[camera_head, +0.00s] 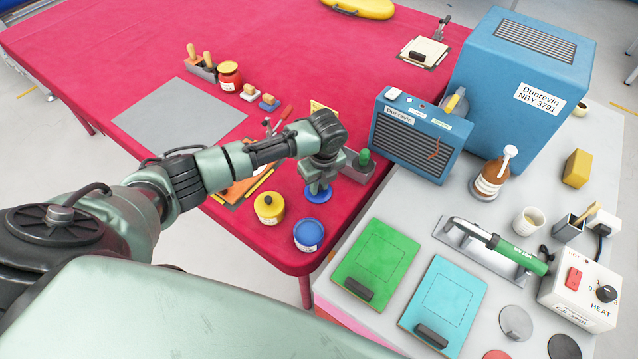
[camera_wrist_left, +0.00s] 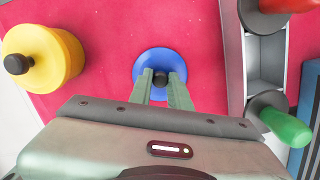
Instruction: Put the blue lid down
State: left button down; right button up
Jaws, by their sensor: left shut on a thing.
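The blue lid (camera_head: 318,196) is a round disc with a black knob, seen below my left gripper (camera_head: 317,185) near the red table's front right corner. In the left wrist view the blue lid (camera_wrist_left: 146,62) lies flat under the fingers, and my left gripper (camera_wrist_left: 161,80) is shut on its black knob. The lid is level and at or close to the tabletop; I cannot tell whether it touches. A round blue pot (camera_head: 308,235) stands apart, in front of the lid. My right gripper is not in view.
A yellow pot (camera_head: 269,208) with a black knob stands left of the lid. A grey holder (camera_head: 356,170) with a green-handled tool stands close on the right. The red table's (camera_head: 290,256) front edge is near. Green (camera_head: 375,258) and cyan boards (camera_head: 445,298) lie on the grey bench.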

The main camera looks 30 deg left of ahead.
aim_at(322, 195)
pick_arm(q)
jog(key=c, duration=1.3)
grip_release()
jog(key=shift+f, duration=0.15)
jog(key=shift+r, duration=0.35)
jog(key=r, duration=0.4)
jog(key=d+r+b, duration=0.1)
jog(key=r, duration=0.6)
jog(key=shift+s+d+r, duration=0.15)
jog(key=shift+s+r, duration=0.15)
jog(key=shift+s, duration=0.05)
